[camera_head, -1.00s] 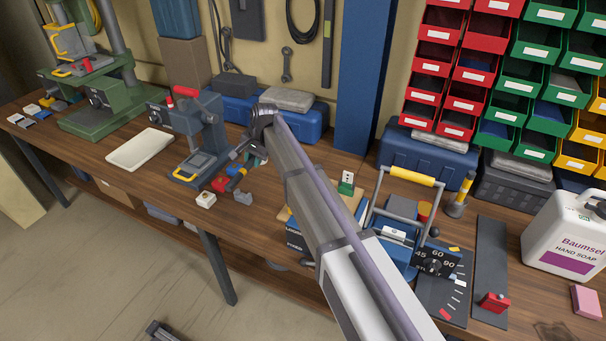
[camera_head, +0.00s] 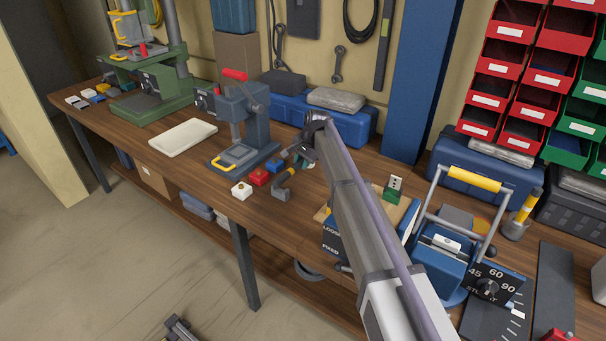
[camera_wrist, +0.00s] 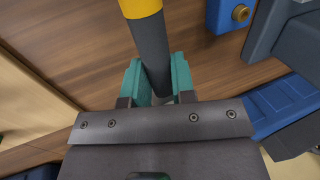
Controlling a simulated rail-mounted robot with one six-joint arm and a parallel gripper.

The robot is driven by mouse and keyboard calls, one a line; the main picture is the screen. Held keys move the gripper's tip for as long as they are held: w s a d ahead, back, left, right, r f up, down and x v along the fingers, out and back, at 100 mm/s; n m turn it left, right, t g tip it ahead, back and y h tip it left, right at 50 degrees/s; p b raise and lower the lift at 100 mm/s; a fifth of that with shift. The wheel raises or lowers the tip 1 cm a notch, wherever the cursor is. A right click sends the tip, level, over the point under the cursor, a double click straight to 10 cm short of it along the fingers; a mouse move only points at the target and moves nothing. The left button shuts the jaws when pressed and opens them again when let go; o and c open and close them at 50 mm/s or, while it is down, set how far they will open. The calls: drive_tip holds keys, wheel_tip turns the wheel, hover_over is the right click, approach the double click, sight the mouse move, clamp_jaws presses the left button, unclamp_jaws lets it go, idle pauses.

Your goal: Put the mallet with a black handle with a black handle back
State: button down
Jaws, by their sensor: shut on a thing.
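The mallet (camera_head: 281,193) has a grey head, a yellow-orange band and a dark handle. In the head view its head is low over or on the bench, right of the button boxes; whether it touches the wood I cannot tell. My gripper (camera_head: 307,162) is at the handle end, partly hidden by my arm. In the wrist view the teal fingers of my gripper (camera_wrist: 157,80) are closed around the mallet's dark handle (camera_wrist: 152,50), with the yellow band beyond them. The mallet head is out of that view.
White (camera_head: 241,190), red (camera_head: 259,177) and blue (camera_head: 275,165) button boxes stand left of the mallet. Behind them is a grey-blue press (camera_head: 260,125). A white tray (camera_head: 183,137) lies farther left. A blue toolbox (camera_head: 350,127) stands at the wall. A yellow-handled blue device (camera_head: 445,262) is right.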

wheel_tip(320, 180, down, 3)
drive_tip(key=shift+f+b, duration=0.1)
drive_tip(key=shift+b, duration=0.75)
drive_tip(key=shift+r, duration=0.3)
drive_tip(key=shift+f, duration=0.1)
drive_tip(key=c, duration=1)
unclamp_jaws()
drive_tip(key=shift+o, duration=0.2)
drive_tip(key=p+v, duration=1.2)
